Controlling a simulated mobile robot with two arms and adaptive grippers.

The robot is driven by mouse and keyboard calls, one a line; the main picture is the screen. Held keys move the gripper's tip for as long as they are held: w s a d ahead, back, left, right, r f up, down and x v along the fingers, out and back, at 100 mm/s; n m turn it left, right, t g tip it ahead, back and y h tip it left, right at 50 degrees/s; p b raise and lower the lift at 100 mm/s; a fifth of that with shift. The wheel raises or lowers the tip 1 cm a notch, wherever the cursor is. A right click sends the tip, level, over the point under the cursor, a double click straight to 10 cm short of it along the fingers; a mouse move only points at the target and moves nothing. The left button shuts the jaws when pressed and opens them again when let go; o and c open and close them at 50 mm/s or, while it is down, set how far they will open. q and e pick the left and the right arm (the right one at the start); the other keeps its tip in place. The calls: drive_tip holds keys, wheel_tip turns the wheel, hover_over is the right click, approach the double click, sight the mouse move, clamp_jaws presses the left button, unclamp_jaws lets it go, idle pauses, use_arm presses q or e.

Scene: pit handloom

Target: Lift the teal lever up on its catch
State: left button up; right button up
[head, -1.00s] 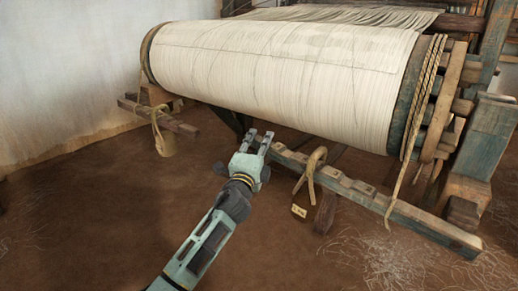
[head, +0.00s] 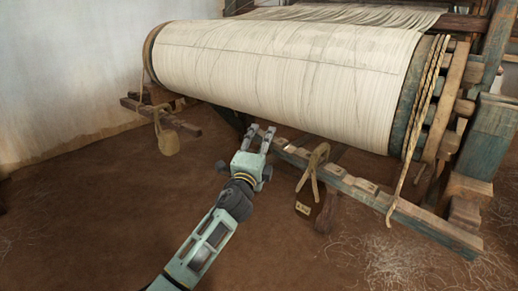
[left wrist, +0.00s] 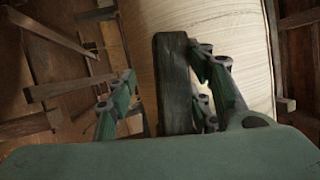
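The teal lever (head: 400,209) is a long worn wooden beam with flaking teal paint, running from below the cloth roll down to the front right. My left gripper (head: 262,131) is at its far left end, with two fingers apart. In the left wrist view, a dark upright wooden bar (left wrist: 174,85), seemingly the lever's end, stands between the fingers, close to the right finger and clear of the left one. I cannot tell whether it touches. The catch cannot be made out. My right gripper is not in view.
A wide cream warp roll (head: 285,80) lies just above and behind the gripper. A rope loop with a dark tagged weight (head: 307,203) hangs at the lever. Another roped weight (head: 168,143) is at left. Loom posts (head: 490,140) stand at right. The brown floor in front is mostly open.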

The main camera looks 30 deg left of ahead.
use_arm(q)
drive_tip(key=v, duration=1.1)
drive_tip(key=shift+s+f, duration=0.15)
drive_tip(key=shift+s, duration=0.2)
drive_tip(key=shift+d, duration=0.15)
